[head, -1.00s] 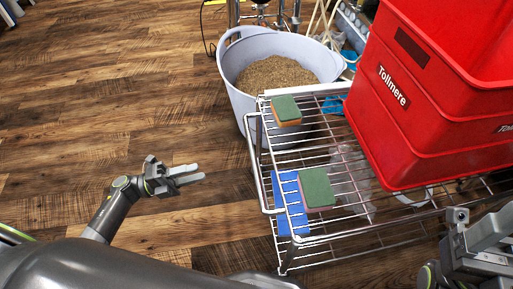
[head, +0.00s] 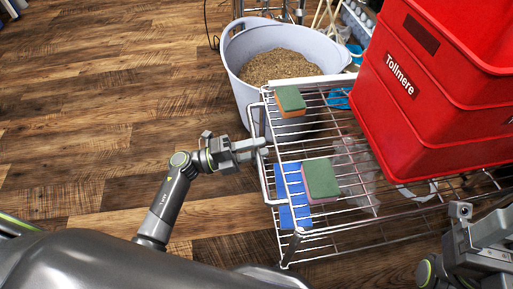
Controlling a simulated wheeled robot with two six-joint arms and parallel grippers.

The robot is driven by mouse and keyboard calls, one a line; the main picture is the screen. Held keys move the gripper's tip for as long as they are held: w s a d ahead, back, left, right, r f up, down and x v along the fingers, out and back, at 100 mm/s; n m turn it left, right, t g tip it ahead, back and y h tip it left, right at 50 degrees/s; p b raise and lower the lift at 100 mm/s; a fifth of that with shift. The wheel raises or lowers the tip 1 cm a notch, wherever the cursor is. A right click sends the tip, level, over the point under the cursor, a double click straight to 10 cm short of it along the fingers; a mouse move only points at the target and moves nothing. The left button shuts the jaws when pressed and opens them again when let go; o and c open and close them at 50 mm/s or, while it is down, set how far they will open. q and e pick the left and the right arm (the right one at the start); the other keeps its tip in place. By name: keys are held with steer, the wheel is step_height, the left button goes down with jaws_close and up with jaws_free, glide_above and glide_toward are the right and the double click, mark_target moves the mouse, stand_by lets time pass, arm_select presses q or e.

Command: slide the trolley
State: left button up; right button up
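The trolley is a chrome wire rack (head: 345,215) with a wire top shelf and a lower shelf. Its upright handle bar (head: 266,178) is on the left end. My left gripper (head: 262,147) is at this handle, with its fingertips at or just beside the bar. Its fingers look slightly apart, and I cannot tell whether they touch the bar. My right gripper (head: 490,232) is at the right edge, over the near right side of the trolley. It is partly cut off, and its finger gap is not clear.
Stacked red crates (head: 430,110) marked Tollmere stand on the trolley. A pale tub of grain (head: 240,70) stands close behind. Wood floor on the left is clear.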

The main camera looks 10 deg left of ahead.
arm_select(q)
steer(key=shift+d, duration=0.15)
steer(key=shift+c, duration=0.4)
jaws_close()
